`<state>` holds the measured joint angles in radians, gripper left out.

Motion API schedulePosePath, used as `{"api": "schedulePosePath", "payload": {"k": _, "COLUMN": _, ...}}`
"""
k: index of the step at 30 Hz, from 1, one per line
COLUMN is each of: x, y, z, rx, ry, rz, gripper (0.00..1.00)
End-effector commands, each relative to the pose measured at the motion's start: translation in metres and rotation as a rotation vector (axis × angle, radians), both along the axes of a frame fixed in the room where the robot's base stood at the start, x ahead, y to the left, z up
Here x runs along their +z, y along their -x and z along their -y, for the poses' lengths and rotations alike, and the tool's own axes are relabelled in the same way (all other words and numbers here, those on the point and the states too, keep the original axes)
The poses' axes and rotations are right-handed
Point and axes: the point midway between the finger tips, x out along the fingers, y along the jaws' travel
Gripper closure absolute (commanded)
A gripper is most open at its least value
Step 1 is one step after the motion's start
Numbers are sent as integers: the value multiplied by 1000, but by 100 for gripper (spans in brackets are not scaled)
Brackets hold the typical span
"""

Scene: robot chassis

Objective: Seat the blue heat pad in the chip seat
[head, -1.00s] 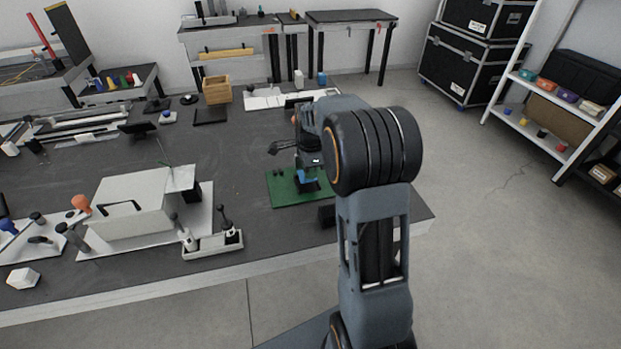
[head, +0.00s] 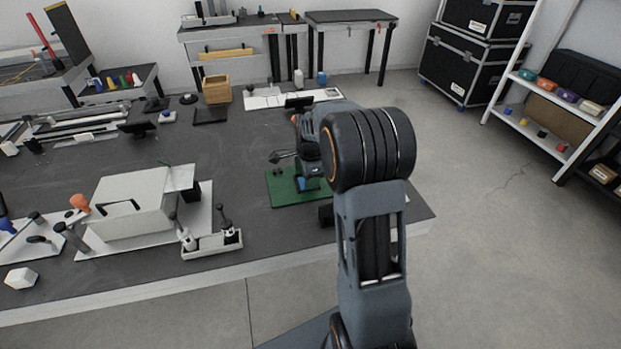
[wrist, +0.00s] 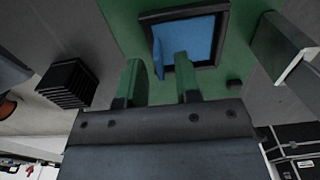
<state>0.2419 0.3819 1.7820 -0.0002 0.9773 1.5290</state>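In the wrist view the blue heat pad (wrist: 195,42) lies within the dark square frame of the chip seat (wrist: 221,66), with a narrow blue upright part (wrist: 159,60) along its left side. I cannot tell whether the pad lies fully flat. My gripper (wrist: 160,75) has its two green fingers apart, with a clear gap and nothing visibly clamped between them. The fingertips are close to the near edge of the seat. In the head view my gripper (head: 308,184) is low over the green board (head: 284,189), and my arm hides much of the seat.
A black finned block (wrist: 66,85) is left of the fingers in the wrist view. A green-sided block (wrist: 283,48) stands at right. In the head view a tray with two dark-knobbed pieces (head: 212,246) and a white box (head: 132,205) stand left of the board.

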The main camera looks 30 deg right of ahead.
Motion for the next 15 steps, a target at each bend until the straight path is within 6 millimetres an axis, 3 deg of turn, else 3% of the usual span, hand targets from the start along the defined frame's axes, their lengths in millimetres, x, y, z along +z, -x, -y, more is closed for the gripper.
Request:
{"api": "schedulePosePath", "payload": {"k": 8, "x": 10, "y": 0, "z": 0, "rx": 0, "ry": 0, "rz": 2, "gripper": 69}}
{"api": "schedulePosePath", "payload": {"k": 15, "x": 54, "y": -1, "z": 0, "rx": 0, "ry": 1, "rz": 5, "gripper": 69}}
